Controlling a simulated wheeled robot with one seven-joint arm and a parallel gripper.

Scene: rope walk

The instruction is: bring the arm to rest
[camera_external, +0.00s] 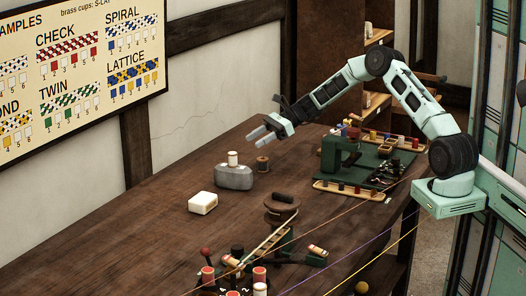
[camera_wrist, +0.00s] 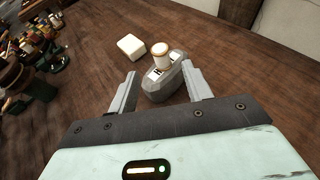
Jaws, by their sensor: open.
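My arm reaches from its mount at the right out over the wooden table (camera_external: 150,225) in the external view. My gripper (camera_external: 258,137) hangs in the air above the table, its fingers pointing left and slightly down. In the wrist view my gripper (camera_wrist: 160,92) has its two grey fingers spread wide, with nothing held between them. Beyond the fingertips in that view stands a grey block (camera_wrist: 165,84) with a cream spool (camera_wrist: 160,56) on top. In the external view the grey block (camera_external: 233,178) and the spool (camera_external: 233,158) are below and left of the gripper.
A white block (camera_external: 203,203) lies left of the grey block. A brown spool (camera_external: 262,164) stands behind it. Coloured cords cross the front right. The table's left side is clear.

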